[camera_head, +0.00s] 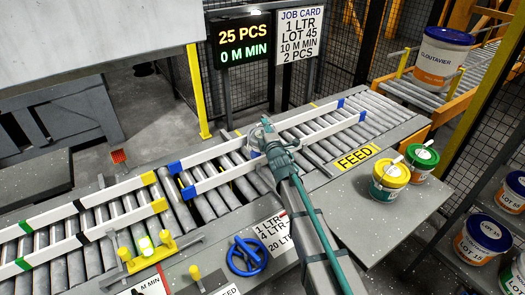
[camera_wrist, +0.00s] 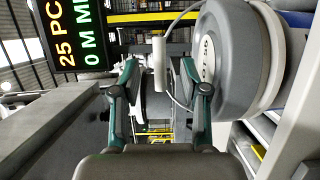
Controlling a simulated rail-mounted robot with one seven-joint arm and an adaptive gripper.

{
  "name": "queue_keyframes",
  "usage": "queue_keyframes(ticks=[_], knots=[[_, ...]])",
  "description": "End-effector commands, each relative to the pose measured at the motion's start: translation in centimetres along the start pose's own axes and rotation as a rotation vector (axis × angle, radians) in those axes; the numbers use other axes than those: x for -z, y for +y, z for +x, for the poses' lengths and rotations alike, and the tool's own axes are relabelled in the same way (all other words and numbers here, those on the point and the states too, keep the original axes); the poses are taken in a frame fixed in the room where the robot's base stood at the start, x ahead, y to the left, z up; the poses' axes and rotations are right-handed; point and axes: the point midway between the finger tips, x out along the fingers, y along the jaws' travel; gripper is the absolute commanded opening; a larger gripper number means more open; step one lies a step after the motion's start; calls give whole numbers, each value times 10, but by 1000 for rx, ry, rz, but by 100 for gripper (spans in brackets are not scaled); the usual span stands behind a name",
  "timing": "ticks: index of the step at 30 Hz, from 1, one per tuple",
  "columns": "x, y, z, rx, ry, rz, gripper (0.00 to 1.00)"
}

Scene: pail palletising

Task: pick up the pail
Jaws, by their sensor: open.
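In the wrist view a pail (camera_wrist: 235,60) with a dark grey lid and a paler body fills the right side, close to my gripper. Its wire handle carries a white grip (camera_wrist: 160,62), which shows between my open fingers (camera_wrist: 160,88), apart from both. In the head view my gripper (camera_head: 266,133) is over the roller conveyor, and I cannot make out this pail there. A yellow-lidded pail (camera_head: 389,178) and a green-lidded pail (camera_head: 422,160) stand on the feed table to the right, each with a white handle grip.
The roller conveyor (camera_head: 205,205) has white guide rails. A large blue-lidded pail (camera_head: 440,58) stands on rollers at the back right. Several blue-lidded pails (camera_head: 482,238) sit on a rack at the right. A count display (camera_head: 243,47) and a job card (camera_head: 299,37) stand behind.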

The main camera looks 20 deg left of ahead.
Motion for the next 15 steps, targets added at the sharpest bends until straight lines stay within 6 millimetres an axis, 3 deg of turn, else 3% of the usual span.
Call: queue_keyframes(ticks=[1, 6, 15], knots=[[2, 3, 12, 0, 1, 1, 44], [2, 2, 31, 1, 0, 0, 44], [2, 0, 34, 1, 0, -1, 44]])
